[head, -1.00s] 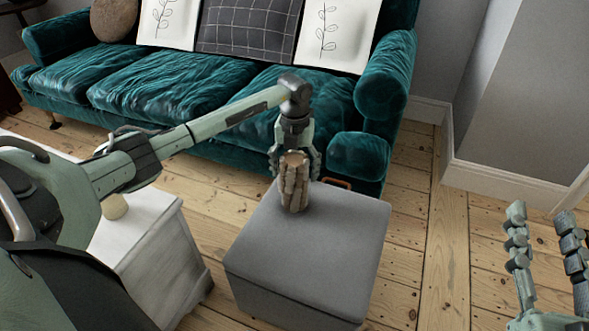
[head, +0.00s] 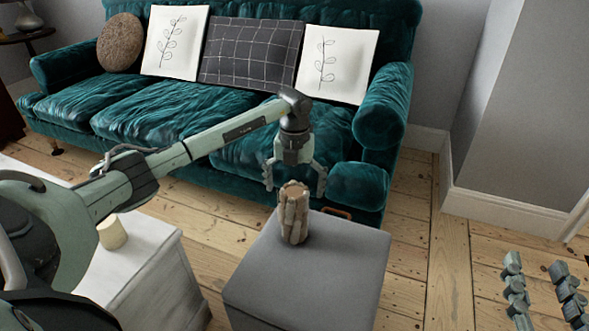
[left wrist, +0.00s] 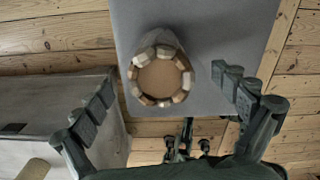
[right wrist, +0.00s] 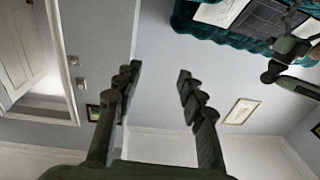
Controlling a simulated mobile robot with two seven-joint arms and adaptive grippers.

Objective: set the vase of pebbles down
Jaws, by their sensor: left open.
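The vase of pebbles (head: 293,218) is a brown cylinder with a pebbled wall. It stands upright on the grey ottoman (head: 330,262), near its far left edge. In the left wrist view I look down on its round top (left wrist: 160,78), ringed with pebbles. My left gripper (head: 294,186) is open, just above and behind the vase, with its fingers apart from it. In the left wrist view its fingers (left wrist: 160,100) spread wide on either side. My right gripper (head: 540,268) is open and empty at the far right, over the floor.
A teal sofa (head: 170,97) with cushions stands behind the ottoman. A white cabinet (head: 150,262) with a small cream cylinder (head: 112,232) on it is at the left. Bare floorboards (head: 415,235) lie to the right of the ottoman.

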